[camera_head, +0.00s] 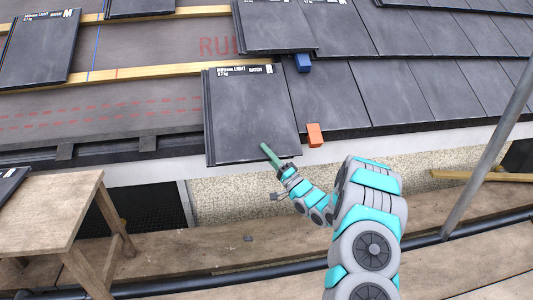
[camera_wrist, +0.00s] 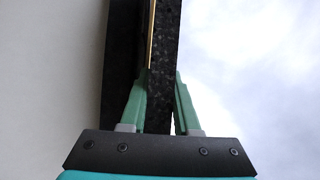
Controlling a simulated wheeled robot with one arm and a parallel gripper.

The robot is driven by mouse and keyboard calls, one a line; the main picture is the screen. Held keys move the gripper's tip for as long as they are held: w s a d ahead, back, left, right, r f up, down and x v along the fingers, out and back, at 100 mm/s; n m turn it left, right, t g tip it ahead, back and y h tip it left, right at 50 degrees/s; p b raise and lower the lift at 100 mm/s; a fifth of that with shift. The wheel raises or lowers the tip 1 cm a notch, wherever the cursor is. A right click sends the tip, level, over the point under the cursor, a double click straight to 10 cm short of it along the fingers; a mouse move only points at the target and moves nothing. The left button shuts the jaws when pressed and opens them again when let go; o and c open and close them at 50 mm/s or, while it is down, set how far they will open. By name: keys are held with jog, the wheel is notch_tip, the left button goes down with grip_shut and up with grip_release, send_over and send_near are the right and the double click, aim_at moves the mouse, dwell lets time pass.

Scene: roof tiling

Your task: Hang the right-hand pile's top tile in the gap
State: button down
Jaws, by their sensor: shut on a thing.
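A dark flat tile (camera_head: 250,115) with a white printed label at its top edge is in my gripper (camera_head: 270,156), held near its lower right corner. In the head view it covers the eave at the left end of the laid bottom row; I cannot tell if it touches the batten. In the wrist view the two green fingers (camera_wrist: 160,105) press on either side of the tile's dark edge (camera_wrist: 163,40). The gap shows bare grey underlay (camera_head: 150,105) left of the tile, below a wooden batten (camera_head: 135,72). I cannot identify the right-hand pile.
An orange block (camera_head: 314,135) and a blue block (camera_head: 303,62) sit on the roof right of the held tile. Labelled tiles lie above it (camera_head: 273,25) and at upper left (camera_head: 40,48). A wooden table (camera_head: 50,210) stands lower left; a grey pole (camera_head: 490,150) rises at right.

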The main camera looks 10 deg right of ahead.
aim_at(263, 126)
jog(key=shift+w+r+p, duration=0.8)
jog(key=shift+w+r, duration=0.15)
jog(key=shift+w, duration=0.35)
jog(key=shift+w+r+p, duration=0.75)
jog(key=shift+w+r, duration=0.25)
jog(key=shift+w, duration=0.25)
jog(key=shift+w+r+p, duration=0.8)
jog(key=shift+w+r, duration=0.15)
jog(key=shift+w, duration=0.35)
dwell(1.6)
jog(key=shift+w+f, duration=0.3)
jog(key=shift+f, duration=0.2)
jog(key=shift+w+f, duration=0.25)
jog(key=shift+f, duration=0.2)
dwell(0.9)
dwell(0.4)
jog(key=c, duration=0.6)
grip_release()
jog(key=shift+s+f, duration=0.1)
jog(key=shift+f, duration=0.05)
